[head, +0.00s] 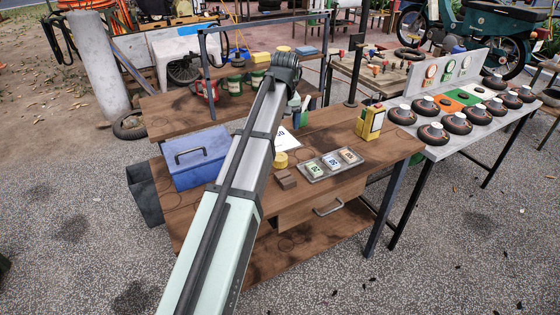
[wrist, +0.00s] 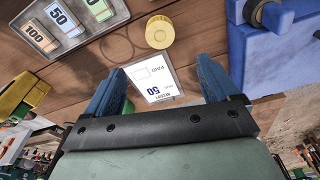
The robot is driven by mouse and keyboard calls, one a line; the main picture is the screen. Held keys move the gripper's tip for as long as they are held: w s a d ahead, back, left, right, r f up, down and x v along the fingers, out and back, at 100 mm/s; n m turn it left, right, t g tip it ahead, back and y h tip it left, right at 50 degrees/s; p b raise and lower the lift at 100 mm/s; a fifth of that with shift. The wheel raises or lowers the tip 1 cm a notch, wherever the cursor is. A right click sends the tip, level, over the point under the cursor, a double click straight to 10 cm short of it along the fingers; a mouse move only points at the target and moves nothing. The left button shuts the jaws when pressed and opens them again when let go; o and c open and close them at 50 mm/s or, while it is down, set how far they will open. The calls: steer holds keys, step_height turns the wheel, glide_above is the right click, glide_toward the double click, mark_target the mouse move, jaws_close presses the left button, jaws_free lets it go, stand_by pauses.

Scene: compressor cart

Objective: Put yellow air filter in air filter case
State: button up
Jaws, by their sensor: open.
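A short yellow cylinder (head: 281,160), which looks like the yellow air filter, stands on the wooden workbench (head: 335,128). It also shows at the top middle of the wrist view (wrist: 159,32). My gripper (wrist: 160,78) is open, with its two blue fingers wide apart and nothing held. A white printed card (wrist: 155,80) lies on the bench and shows between the fingers; the cylinder is beyond the fingertips. In the head view my arm covers part of the bench and my fingers are hard to make out. I cannot tell which thing is the air filter case.
A blue toolbox (head: 196,156) stands left of my arm. A raised shelf (head: 175,119) with cans is behind. A grey table (head: 445,137) with several round parts stands right.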

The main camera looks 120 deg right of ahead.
mark_target(280, 157)
steer(key=f, duration=0.4)
steer(key=d+f, duration=0.1)
steer(key=f, duration=0.8)
steer(key=shift+s+d+f, duration=0.1)
steer(key=shift+d+f, duration=0.1)
steer(key=shift+f, duration=0.15)
steer(key=c, duration=1.2)
steer(key=shift+r, duration=5.05)
